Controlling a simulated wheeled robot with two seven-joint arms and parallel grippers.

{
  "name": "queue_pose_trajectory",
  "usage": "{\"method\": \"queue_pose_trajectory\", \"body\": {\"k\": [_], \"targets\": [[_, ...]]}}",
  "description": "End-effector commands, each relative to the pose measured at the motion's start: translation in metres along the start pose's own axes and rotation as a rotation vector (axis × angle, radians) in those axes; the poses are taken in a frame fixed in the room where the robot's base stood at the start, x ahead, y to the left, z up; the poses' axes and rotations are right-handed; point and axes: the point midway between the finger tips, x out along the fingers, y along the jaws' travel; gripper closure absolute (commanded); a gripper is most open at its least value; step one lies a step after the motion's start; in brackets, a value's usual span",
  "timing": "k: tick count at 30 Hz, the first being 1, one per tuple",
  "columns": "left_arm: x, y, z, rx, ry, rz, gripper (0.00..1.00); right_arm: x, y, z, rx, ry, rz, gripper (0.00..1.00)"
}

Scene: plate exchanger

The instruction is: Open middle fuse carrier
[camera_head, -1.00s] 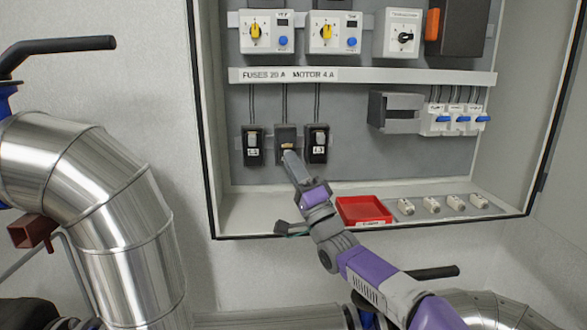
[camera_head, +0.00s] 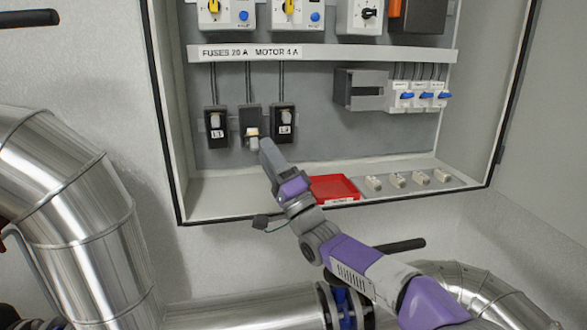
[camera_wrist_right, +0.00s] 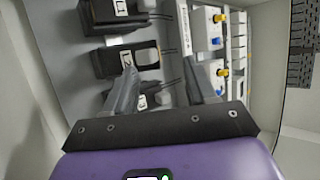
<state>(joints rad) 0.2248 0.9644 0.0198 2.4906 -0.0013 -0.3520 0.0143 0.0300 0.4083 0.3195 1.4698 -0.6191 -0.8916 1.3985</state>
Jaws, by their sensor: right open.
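The middle fuse carrier (camera_head: 251,117) is a dark block between the left carrier (camera_head: 216,128) and the right carrier (camera_head: 284,123). Its front looks tilted out and down, with a pale yellowish part and a grey piece at its lower end; its neighbours stand flat with labels showing. My right gripper (camera_head: 266,147) is just below and right of its lower end, seemingly apart from it. In the wrist view the right gripper (camera_wrist_right: 172,70) has its fingers spread with nothing held between them. Its left finger hides part of the dark carriers there. My left gripper is out of view.
A red tray (camera_head: 334,187) and several pale fuses (camera_head: 397,180) lie on the cabinet's bottom ledge, right of my gripper. A grey box (camera_head: 361,90) and blue-levered breakers (camera_head: 424,95) are at right. A white labelled rail (camera_head: 350,54) runs above the carriers.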

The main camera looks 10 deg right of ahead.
Motion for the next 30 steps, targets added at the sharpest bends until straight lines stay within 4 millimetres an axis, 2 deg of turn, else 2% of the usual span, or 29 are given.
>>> {"method": "queue_pose_trajectory", "body": {"k": [1, 3, 13, 18, 26, 28, 30], "targets": [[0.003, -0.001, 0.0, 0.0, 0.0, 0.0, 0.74, -0.009, -0.013, -0.006, -0.008, 0.005, -0.011, 0.51], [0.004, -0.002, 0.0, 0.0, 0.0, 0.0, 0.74, -0.019, -0.022, -0.009, -0.008, 0.005, -0.011, 0.51], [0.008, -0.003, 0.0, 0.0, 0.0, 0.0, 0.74, -0.058, -0.052, -0.02, -0.005, 0.002, -0.007, 0.51], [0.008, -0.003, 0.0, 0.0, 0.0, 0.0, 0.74, -0.065, -0.057, -0.022, -0.003, 0.002, -0.008, 0.51], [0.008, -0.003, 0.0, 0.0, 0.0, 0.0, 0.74, -0.066, -0.058, -0.022, -0.002, 0.002, -0.007, 0.51], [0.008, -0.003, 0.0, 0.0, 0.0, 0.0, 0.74, -0.066, -0.057, -0.022, -0.002, 0.002, -0.006, 0.55], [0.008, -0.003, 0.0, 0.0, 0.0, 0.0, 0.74, -0.067, -0.052, -0.022, -0.004, 0.003, 0.004, 0.55]]}}
